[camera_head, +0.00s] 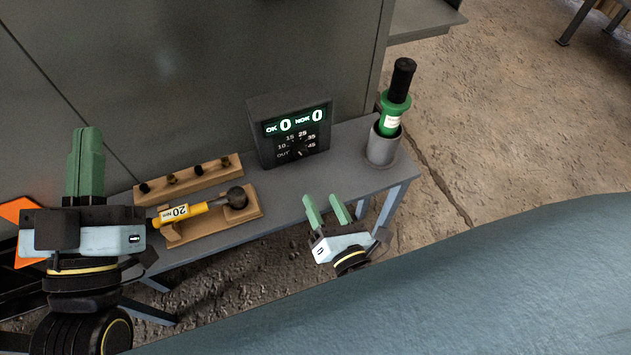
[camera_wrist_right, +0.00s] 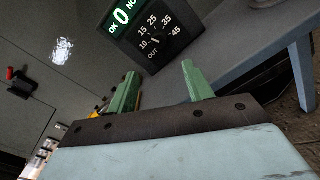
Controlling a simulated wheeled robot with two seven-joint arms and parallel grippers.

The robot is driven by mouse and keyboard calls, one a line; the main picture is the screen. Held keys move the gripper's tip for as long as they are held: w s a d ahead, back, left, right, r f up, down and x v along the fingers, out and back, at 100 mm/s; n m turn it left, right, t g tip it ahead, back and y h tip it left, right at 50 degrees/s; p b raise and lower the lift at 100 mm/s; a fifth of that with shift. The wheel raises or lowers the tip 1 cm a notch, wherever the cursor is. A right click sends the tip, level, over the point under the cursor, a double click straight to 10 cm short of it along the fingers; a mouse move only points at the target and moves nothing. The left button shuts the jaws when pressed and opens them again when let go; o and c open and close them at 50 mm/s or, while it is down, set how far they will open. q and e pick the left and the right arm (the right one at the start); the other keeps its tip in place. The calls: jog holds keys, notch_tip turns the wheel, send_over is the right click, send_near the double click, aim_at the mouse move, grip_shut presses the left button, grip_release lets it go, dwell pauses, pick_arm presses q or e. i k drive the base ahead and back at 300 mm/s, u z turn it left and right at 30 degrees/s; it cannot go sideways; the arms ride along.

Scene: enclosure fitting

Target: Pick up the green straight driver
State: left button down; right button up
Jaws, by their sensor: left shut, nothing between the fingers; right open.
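The green straight driver (camera_head: 394,114) stands upright, slightly tilted, in a grey cylindrical holder (camera_head: 382,148) at the right end of the bench. Its black end points up and its lower part is hidden inside the holder. My right gripper (camera_head: 327,206) is open and empty at the bench's front edge, to the left of and nearer than the holder. In the right wrist view its two green fingers (camera_wrist_right: 158,88) are apart with nothing between them. My left gripper (camera_head: 87,165) is shut and empty at the left, beside the bench's left end. The driver is not in the right wrist view.
A dark counter box (camera_head: 292,130) with dial and display stands mid-bench. A yellow tool (camera_head: 183,213) with a dark round head lies on a wooden cradle (camera_head: 215,228). Behind it is a wooden rack (camera_head: 190,180) with several small bits. The bench top (camera_head: 345,165) between box and holder is clear.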

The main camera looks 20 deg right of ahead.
aim_at(396, 101)
jog(key=u, duration=0.05)
jog(key=k, duration=1)
jog(key=z, duration=0.05)
